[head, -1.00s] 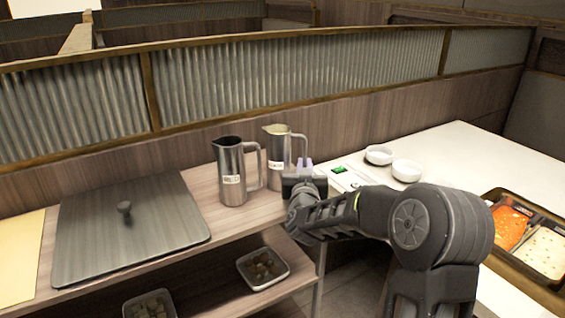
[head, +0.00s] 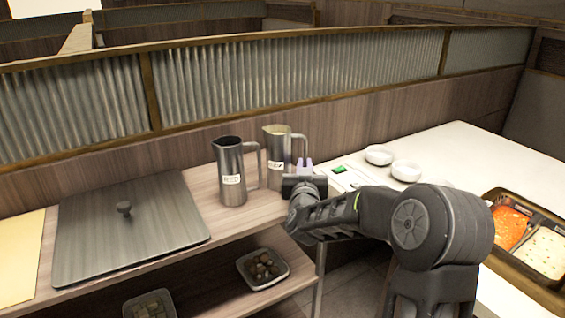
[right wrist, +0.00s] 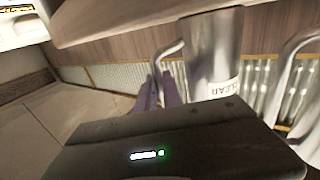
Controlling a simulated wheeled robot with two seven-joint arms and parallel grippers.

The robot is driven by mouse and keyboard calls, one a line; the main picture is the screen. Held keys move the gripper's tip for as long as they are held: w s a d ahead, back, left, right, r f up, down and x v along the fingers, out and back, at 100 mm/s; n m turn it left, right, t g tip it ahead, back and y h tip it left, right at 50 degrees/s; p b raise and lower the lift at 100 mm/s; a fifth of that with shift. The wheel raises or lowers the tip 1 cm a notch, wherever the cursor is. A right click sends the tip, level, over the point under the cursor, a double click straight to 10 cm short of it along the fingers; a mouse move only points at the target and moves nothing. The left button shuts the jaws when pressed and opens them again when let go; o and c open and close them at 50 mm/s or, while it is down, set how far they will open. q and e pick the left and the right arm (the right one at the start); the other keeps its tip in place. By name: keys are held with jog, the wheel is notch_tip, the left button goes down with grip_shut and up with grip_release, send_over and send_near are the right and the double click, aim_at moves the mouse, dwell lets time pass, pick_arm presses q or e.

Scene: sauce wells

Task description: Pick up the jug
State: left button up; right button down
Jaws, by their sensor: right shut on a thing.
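Two metal jugs stand close together on the wooden counter. The near jug (head: 231,165) has a white label and its handle on the right. The far jug (head: 277,145) has a light inside; its label reads CLEAR in the right wrist view (right wrist: 212,50), where it appears upside down. My right gripper (head: 304,164) is at the far jug's right side, with its purple fingers shut on the handle. The fingers show in the right wrist view (right wrist: 158,92) at the handle. The gripper hides the jug's lower part in the head view. My left gripper is not in view.
A dark square lid with a knob (head: 130,232) lies left of the jugs. A ridged partition (head: 300,75) runs behind. Small containers (head: 262,268) sit on the lower shelf.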

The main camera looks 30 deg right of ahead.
jog(key=shift+r, duration=0.15)
jog(key=shift+r, duration=0.1)
notch_tip(320, 180, up, 10)
jog(key=shift+f+p, duration=0.1)
jog(key=shift+p, duration=0.6)
dwell(0.4)
